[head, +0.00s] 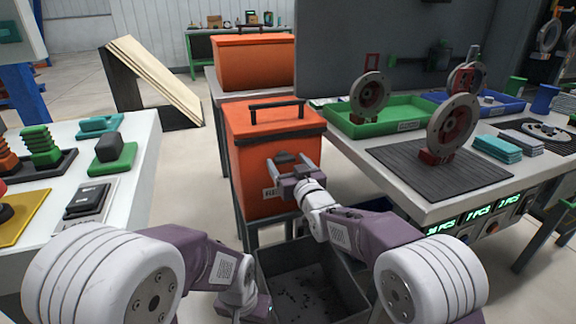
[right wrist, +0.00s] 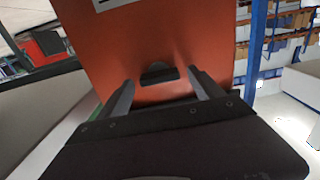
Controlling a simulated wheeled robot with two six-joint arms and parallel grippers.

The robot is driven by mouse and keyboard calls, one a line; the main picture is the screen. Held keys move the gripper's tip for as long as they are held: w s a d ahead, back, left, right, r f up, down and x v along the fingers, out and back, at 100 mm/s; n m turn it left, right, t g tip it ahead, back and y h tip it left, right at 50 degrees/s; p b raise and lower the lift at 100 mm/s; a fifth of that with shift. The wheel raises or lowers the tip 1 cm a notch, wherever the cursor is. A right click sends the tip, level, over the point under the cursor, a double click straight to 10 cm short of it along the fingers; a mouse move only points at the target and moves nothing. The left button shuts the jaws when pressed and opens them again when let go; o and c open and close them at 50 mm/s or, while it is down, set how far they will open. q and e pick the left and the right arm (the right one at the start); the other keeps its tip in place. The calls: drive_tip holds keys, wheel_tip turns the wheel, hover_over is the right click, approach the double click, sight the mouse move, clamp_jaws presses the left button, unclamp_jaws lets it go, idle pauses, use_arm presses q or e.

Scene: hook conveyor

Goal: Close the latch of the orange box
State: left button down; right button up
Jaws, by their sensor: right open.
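The orange box (head: 260,150) stands on a stand in the middle of the head view, its dark-rimmed lid down and a black handle on top. Its front face fills much of the right wrist view (right wrist: 150,40). There, a small black latch (right wrist: 159,73) shows on that face. My right gripper (head: 291,160) is open in front of the face and hides the latch in the head view. In the right wrist view its fingers (right wrist: 160,88) lie either side of the latch, with nothing gripped. My left gripper (head: 257,305) hangs low, its fingers not clear.
Another orange box (head: 253,62) stands behind. The right table (head: 440,205) holds a green tray (head: 385,117), grey discs and a dark mat. The left table (head: 135,150) holds coloured parts. A dark bin (head: 350,283) lies below, between my arms.

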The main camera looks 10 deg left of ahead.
drive_tip(key=c, duration=1.4)
drive_tip(key=shift+n, duration=0.3)
drive_tip(key=n, duration=0.3)
drive_tip(key=shift+n, duration=0.4)
drive_tip(key=n, duration=0.4)
drive_tip(key=shift+s+a+n, duration=0.1)
drive_tip(key=shift+n, duration=0.2)
drive_tip(key=n, duration=0.4)
drive_tip(key=shift+f, duration=0.1)
drive_tip(key=shift+f+n, duration=0.1)
drive_tip(key=shift+n, duration=2.3)
